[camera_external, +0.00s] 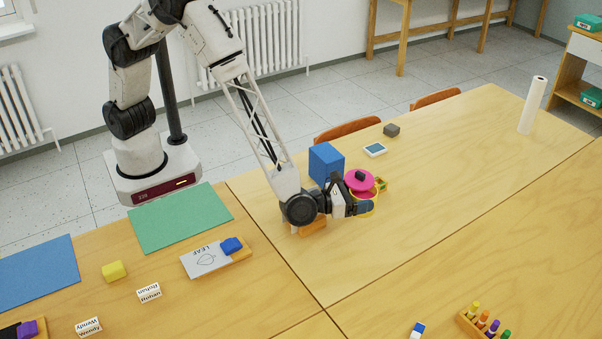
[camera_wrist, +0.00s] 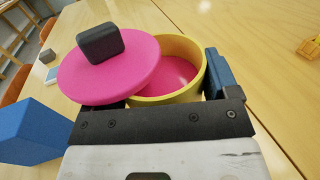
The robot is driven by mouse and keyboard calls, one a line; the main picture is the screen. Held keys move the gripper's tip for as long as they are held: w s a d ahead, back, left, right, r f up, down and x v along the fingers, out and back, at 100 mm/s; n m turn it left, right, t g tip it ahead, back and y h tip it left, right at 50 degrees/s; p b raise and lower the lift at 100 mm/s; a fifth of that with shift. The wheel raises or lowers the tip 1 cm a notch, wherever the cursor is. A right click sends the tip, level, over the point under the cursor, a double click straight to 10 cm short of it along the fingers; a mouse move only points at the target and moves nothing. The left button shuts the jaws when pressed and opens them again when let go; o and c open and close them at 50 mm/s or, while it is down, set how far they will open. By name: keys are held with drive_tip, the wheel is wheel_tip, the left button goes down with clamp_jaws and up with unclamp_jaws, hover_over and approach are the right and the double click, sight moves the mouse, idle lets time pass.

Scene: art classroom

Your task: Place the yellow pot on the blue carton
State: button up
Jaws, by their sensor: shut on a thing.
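The yellow pot (camera_external: 366,194) is at my gripper (camera_external: 361,203), just right of the blue carton (camera_external: 326,161). In the wrist view my gripper (camera_wrist: 165,92) is shut on the yellow pot (camera_wrist: 191,94). One finger shows at the pot's right side; the other is mostly hidden under the lid. The pot's pink inside shows. A pink lid (camera_wrist: 82,82) with a dark knob (camera_wrist: 100,43) lies shifted to the left, partly over the opening. The blue carton (camera_wrist: 28,130) also shows at the left of the wrist view. I cannot tell whether the pot touches the table.
An orange block (camera_external: 314,226) lies under my wrist. A white-and-blue box (camera_external: 375,150) and a dark block (camera_external: 391,130) lie farther back. The table's right side is clear up to a paper roll (camera_external: 532,105).

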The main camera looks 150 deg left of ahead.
drive_tip(key=s+d+r+n+g, duration=0.1)
drive_tip(key=s+r+g, duration=0.1)
drive_tip(key=s, duration=1.1)
drive_tip(key=s+d+r+n+g, duration=0.1)
drive_tip(key=s+r+n+g, duration=0.1)
drive_tip(key=s, duration=1.1)
drive_tip(key=s+d+r+n+g, duration=0.2)
drive_tip(key=s+g, duration=0.2)
drive_tip(key=s, duration=0.8)
drive_tip(key=shift+s+y, duration=0.3)
drive_tip(key=shift+s, duration=0.1)
drive_tip(key=shift+w+a, duration=0.1)
hover_over(326, 152)
drive_tip(key=shift+f, duration=0.8)
drive_tip(key=shift+f, duration=0.1)
drive_tip(key=shift+f, duration=1.65)
drive_tip(key=shift+f, duration=0.15)
drive_tip(key=o, duration=1.4)
